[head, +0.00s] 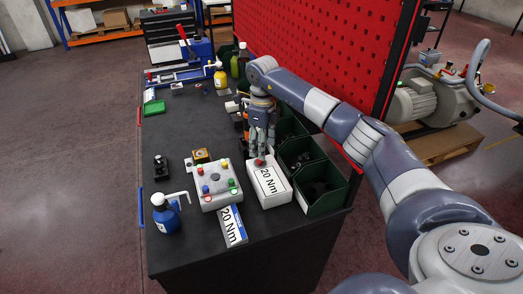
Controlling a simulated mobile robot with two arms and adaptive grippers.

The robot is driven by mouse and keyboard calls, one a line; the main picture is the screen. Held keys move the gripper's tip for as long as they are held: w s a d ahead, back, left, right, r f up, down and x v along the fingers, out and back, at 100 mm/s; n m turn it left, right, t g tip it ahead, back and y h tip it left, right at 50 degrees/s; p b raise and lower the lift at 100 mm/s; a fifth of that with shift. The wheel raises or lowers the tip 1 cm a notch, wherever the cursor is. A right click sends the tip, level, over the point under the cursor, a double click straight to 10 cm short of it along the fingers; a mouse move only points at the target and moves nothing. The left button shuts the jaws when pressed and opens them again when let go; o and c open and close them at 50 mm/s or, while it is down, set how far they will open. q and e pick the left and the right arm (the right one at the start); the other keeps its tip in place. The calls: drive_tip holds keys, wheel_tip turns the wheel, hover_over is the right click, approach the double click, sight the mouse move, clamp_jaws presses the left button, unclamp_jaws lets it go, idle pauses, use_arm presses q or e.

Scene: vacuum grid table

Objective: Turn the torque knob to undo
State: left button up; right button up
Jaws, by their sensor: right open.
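A white box (270,187) with a "20 Nm" label stands on the dark table. A small red knob (258,162) sits at the far edge of its top. My right gripper (261,152) points down, open, directly over the knob; its fingertips are close to it, and I cannot tell whether they touch. A white control box (215,185) with several coloured buttons stands to the left. A "20 Nm" card (232,226) lies in front of it. My left gripper is out of view.
Dark green bins (318,196) line the right table edge, beside the red perforated panel (310,60). The table's middle left is clear.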

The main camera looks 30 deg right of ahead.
drive_tip(key=f, duration=0.3)
drive_tip(key=shift+w+p, duration=0.2)
drive_tip(key=shift+p, duration=0.1)
drive_tip(key=shift+f, duration=0.75)
drive_tip(key=shift+c, duration=0.6)
drive_tip(key=c, duration=0.9)
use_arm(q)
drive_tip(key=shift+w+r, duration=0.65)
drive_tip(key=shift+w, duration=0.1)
use_arm(e)
drive_tip(key=shift+c, duration=0.3)
